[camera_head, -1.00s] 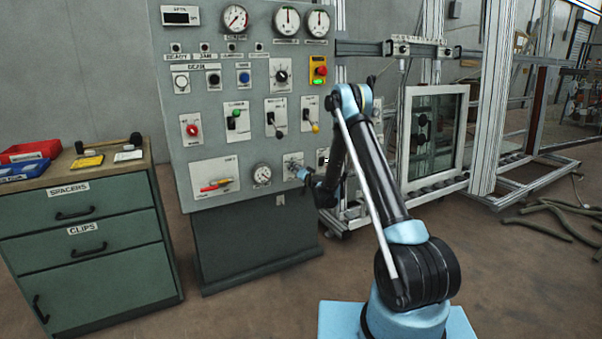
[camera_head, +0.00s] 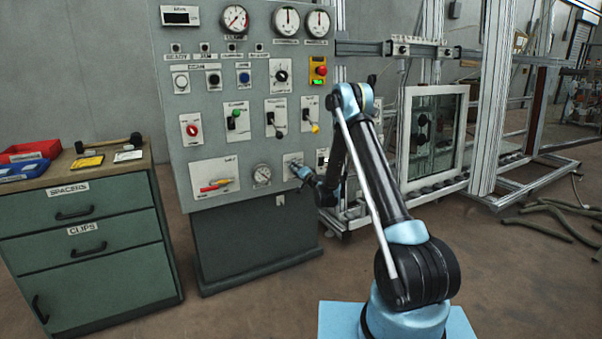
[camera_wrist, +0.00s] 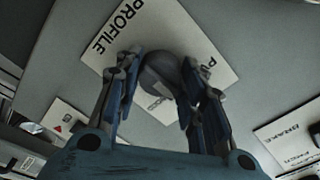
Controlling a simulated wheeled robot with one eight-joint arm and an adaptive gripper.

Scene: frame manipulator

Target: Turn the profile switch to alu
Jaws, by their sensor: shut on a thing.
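The profile switch is a round dark knob (camera_wrist: 160,75) on a pale plate (camera_wrist: 195,35) marked PROFILE, seen in the wrist view. A label beginning with "P" shows at the plate's right side, partly hidden by my finger; I cannot read an alu mark. My gripper (camera_wrist: 158,90) is shut on the knob, one finger on each side. In the head view my gripper (camera_head: 300,173) is at the lower right of the grey panel, over the switch's plate (camera_head: 288,160), and hides most of the knob.
A green drawer cabinet (camera_head: 90,240) stands left. A white-framed window (camera_head: 435,135) stands on the right.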

